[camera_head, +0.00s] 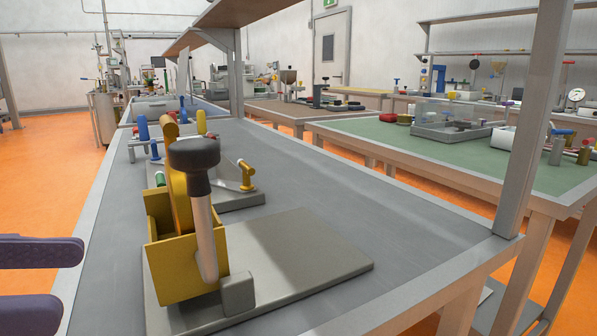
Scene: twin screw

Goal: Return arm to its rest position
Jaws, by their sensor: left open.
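My left gripper (75,282) comes in from the left edge, with two purple fingers spread apart, one above the other. It is open and nothing shows between the fingers. It hangs to the left of a yellow fixture (188,258) and does not appear to touch it. The fixture stands on a grey plate (305,252) on the near workbench. A lever with a black knob (194,153) and a pale handle (205,235) stands in front of the fixture. My right gripper is not in view.
The grey workbench (330,190) has free room to the right of the plate. Behind the fixture stand a metal bracket with a small yellow handle (246,175) and a blue-handled tool (142,128). A grey shelf post (535,120) rises at the right edge.

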